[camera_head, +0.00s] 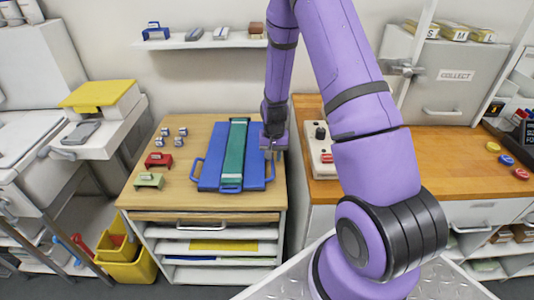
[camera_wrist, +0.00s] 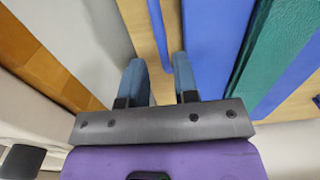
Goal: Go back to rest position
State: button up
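My gripper (camera_head: 272,150) hangs fingers-down over the right edge of the wooden-topped cabinet. In the wrist view, its two blue-grey fingers (camera_wrist: 160,75) are apart. A long green piece (camera_head: 235,150) lies across the middle of the board and also shows in the wrist view (camera_wrist: 270,40). The exact height of the fingertips above the handle is hard to tell.
Red (camera_head: 158,160) and green (camera_head: 149,181) small items and several little blocks stand left of the board. A white control box (camera_head: 321,150) stands on the right counter (camera_head: 440,150), close to my arm. A shelf (camera_head: 205,41) hangs behind. A narrow gap separates cabinet and counter.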

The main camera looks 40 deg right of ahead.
jog(key=shift+r, duration=0.55)
jog(key=s+a+r+n+t, duration=0.1)
jog(key=s+a+r, duration=0.1)
jog(key=r, duration=0.7)
jog(key=s+a+r+n+t, duration=0.1)
jog(key=a+r, duration=0.2)
jog(key=r, duration=0.5)
jog(key=s+a+r+n, duration=0.1)
jog(key=s+a+r, duration=0.1)
jog(key=r, duration=0.7)
jog(key=s+a+r+n+t, duration=0.1)
jog(key=s+a+r+n, duration=0.1)
jog(key=s+r, duration=0.5)
jog(key=s+a+r+n+t, duration=0.1)
jog(key=s+a+r, duration=0.3)
jog(key=s, duration=1)
notch_tip(320, 180, up, 4)
jog(key=shift+s+f+n+t, duration=0.25)
jog(key=shift+n+t, duration=0.15)
jog(key=shift+t, duration=0.2)
